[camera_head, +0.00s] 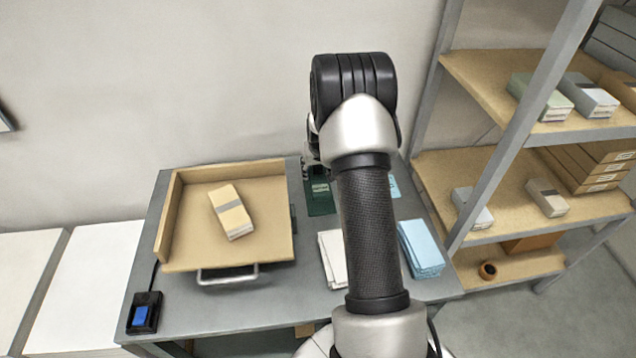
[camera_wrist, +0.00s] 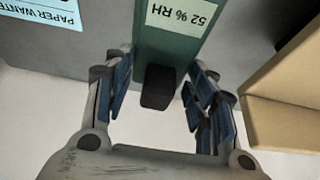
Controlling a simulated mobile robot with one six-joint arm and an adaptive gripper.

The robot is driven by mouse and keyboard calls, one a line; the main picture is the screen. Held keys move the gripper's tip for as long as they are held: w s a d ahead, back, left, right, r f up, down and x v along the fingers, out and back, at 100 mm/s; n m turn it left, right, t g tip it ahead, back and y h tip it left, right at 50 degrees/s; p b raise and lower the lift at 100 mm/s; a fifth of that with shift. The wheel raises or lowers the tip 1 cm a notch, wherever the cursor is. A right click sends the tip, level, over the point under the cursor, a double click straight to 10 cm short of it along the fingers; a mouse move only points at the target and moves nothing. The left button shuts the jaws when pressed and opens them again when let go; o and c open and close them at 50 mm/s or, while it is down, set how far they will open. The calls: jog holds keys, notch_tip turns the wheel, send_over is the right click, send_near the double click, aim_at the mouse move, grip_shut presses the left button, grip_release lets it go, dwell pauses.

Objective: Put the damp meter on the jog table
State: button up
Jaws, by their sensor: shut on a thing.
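The damp meter (camera_head: 320,199) is a dark green block with a pale display, at the back of the grey bench, just right of the jog table. In the wrist view the damp meter (camera_wrist: 172,48) shows its "52 % RH" display and a black stub. In the head view my arm hides most of the gripper. I cannot tell whether the meter touches the bench. The jog table (camera_head: 272,220) is a tan board with raised left and back edges.
A banded cream paper stack (camera_head: 231,211) lies on the jog table, leaving bare board around it. A white stack (camera_head: 331,258) and a blue stack (camera_head: 420,248) lie on the bench (camera_head: 290,310). A blue switch (camera_head: 141,314) sits front left. Loaded shelves (camera_head: 500,230) stand right.

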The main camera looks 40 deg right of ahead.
aim_at(318, 177)
jog(key=shift+f+b, duration=0.55)
jog(key=shift+f, duration=1.7)
jog(key=shift+f, duration=0.15)
jog(key=o, duration=1.2)
